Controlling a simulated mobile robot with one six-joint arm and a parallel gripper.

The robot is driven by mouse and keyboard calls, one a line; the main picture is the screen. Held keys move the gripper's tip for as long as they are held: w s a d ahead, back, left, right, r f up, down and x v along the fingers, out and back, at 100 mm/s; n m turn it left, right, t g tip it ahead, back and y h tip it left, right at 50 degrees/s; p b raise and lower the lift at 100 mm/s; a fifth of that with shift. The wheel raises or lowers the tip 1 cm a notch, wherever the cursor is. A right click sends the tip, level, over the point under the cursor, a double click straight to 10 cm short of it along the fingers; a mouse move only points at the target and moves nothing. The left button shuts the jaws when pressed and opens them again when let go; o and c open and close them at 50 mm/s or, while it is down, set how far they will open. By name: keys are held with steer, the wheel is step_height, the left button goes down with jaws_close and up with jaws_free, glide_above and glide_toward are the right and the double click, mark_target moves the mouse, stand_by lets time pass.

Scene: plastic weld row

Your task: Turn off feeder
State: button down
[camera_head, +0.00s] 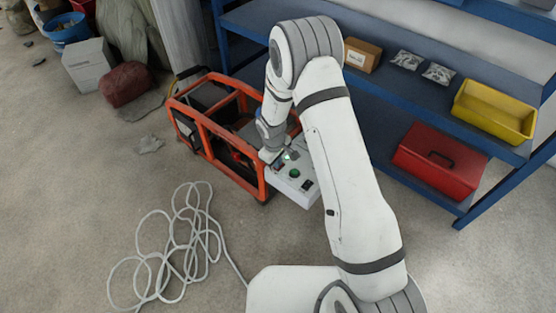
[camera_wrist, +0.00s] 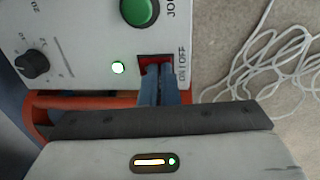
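A white control box (camera_head: 293,188) stands beside an orange-framed machine (camera_head: 222,165). In the wrist view its panel (camera_wrist: 85,35) carries a green button (camera_wrist: 138,10), a black knob (camera_wrist: 33,64) and a small lit lamp (camera_wrist: 118,68). A red switch (camera_wrist: 147,60) sits in a dark recess next to the ON/OFF label (camera_wrist: 182,62). My gripper (camera_wrist: 159,70) has its narrow fingers together, with their tips at the switch recess. They cover part of the switch, so its position is hidden. I see nothing held between them. I cannot tell whether the tips touch the switch.
A loose white cable (camera_head: 178,250) lies on the floor to the left. A blue shelf (camera_head: 400,95) stands behind, holding a yellow bin (camera_head: 495,108) and a red toolbox (camera_head: 438,165). A grey box (camera_head: 88,65) and a red sack (camera_head: 126,84) stand at the upper left.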

steer(key=shift+s, duration=0.1)
step_height(320, 180, up, 14)
steer(key=s+a+p, duration=0.1)
steer(key=p, duration=0.4)
steer(key=shift+s+f, duration=0.1)
